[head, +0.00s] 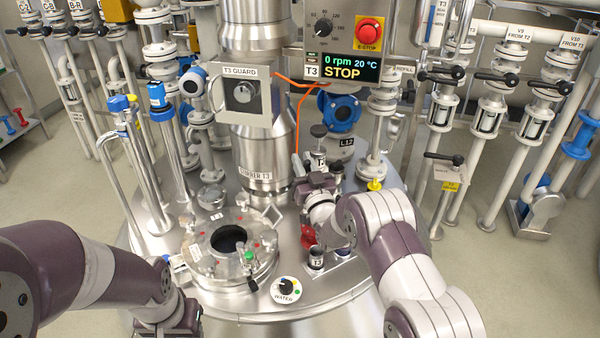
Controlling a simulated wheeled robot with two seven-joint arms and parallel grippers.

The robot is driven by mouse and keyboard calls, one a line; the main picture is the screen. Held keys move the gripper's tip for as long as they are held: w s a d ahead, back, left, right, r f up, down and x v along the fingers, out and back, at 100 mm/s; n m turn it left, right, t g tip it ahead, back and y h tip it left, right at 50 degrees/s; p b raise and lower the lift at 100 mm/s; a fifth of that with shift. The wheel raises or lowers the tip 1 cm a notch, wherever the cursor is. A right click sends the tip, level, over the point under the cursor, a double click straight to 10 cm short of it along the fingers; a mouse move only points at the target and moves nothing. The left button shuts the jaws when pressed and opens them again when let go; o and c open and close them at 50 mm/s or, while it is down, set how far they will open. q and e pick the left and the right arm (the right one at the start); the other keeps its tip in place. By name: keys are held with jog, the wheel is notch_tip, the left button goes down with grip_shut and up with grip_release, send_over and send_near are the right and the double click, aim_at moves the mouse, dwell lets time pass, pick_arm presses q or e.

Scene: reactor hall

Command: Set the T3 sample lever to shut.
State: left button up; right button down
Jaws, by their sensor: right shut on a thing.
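My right gripper (318,182) is shut at a small steel fitting (318,157) on the tank lid, right of the stirrer column. What lies between its jaws is hidden by the gripper, so I cannot tell whether it is the T3 sample lever. A dark knob (318,130) stands above the fitting. A red part (308,237) shows on the lid below the gripper, partly behind my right arm. The lever and its setting cannot be made out clearly. My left gripper (178,326) is low at the bottom left, away from the fitting; its fingers are not clear.
The T3 panel (345,68) reads 0 rpm, 20 °C, STOP. The round port (228,240), the water knob (286,290) and a T3-labelled small container (316,259) are on the lid. The stirrer column (262,160) stands close left of my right gripper. Valved pipes (490,115) stand at right.

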jog(key=t+b, duration=0.1)
jog(key=s+f+b, duration=0.1)
jog(key=b, duration=0.1)
jog(key=t+b, duration=0.1)
jog(key=b, duration=0.1)
jog(key=shift+s+d+f+m+t, duration=0.15)
jog(key=shift+s+d+m+t, duration=0.15)
jog(key=shift+d+m, duration=0.1)
pick_arm(q)
notch_tip(320, 180, down, 8)
jog(key=b, duration=0.2)
jog(key=shift+f, duration=0.2)
pick_arm(e)
jog(key=shift+s+d+r+t, duration=0.2)
jog(key=shift+s+t, duration=0.1)
jog(key=shift+t, duration=0.4)
jog(key=c, duration=1.4)
grip_release()
pick_arm(q)
notch_tip(320, 180, up, 3)
jog(key=p, duration=0.2)
jog(key=shift+f+p, duration=0.2)
jog(key=shift+p, duration=0.15)
pick_arm(e)
jog(key=v, duration=1.2)
jog(key=shift+s+d+f, duration=0.15)
jog(key=shift+s, duration=0.15)
pick_arm(q)
jog(key=shift+c, duration=0.3)
